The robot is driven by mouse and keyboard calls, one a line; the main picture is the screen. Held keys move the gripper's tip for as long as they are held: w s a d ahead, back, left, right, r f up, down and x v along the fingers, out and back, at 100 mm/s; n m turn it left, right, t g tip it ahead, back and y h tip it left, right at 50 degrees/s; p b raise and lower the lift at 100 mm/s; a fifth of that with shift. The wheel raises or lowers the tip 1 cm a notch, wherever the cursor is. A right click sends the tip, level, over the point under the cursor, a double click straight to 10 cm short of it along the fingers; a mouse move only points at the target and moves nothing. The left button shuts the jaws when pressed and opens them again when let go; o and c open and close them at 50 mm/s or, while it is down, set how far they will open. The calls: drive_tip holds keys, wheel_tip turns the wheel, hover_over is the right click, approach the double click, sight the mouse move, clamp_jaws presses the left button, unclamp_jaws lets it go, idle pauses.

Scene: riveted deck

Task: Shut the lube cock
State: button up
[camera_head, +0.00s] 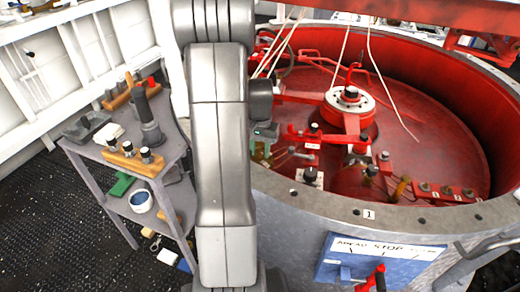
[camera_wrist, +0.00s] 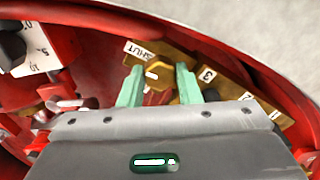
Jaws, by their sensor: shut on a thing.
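In the wrist view, the lube cock (camera_wrist: 163,88) is a brass piece with a short white mark on top. It sits on a brass plate beside a white label reading SHUT (camera_wrist: 143,53). My gripper (camera_wrist: 159,84) has its two green fingers on either side of the brass piece, shut on it. The cock's lower part is hidden behind my gripper body. In the head view my own arm covers most of this spot, and only a bit of my gripper (camera_head: 260,150) shows beside the arm, at the left of the red drum.
The red drum (camera_head: 440,70) has a grey rim and holds a red hub with a white ring (camera_head: 349,98), loose cords and several small fittings. A brass plate marked 3 (camera_wrist: 210,78) is close to my right finger. A grey tool cart (camera_head: 90,165) stands at left.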

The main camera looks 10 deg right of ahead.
sight(260, 152)
drive_tip(key=shift+m, duration=0.7)
drive_tip(key=o, duration=1)
drive_tip(key=shift+c, duration=0.2)
wheel_tip(260, 152, up, 14)
drive_tip(key=shift+p, duration=0.35)
drive_tip(key=shift+f, duration=0.1)
wheel_tip(260, 152, down, 14)
drive_tip(key=shift+r+b, duration=0.1)
drive_tip(key=shift+b, duration=0.25)
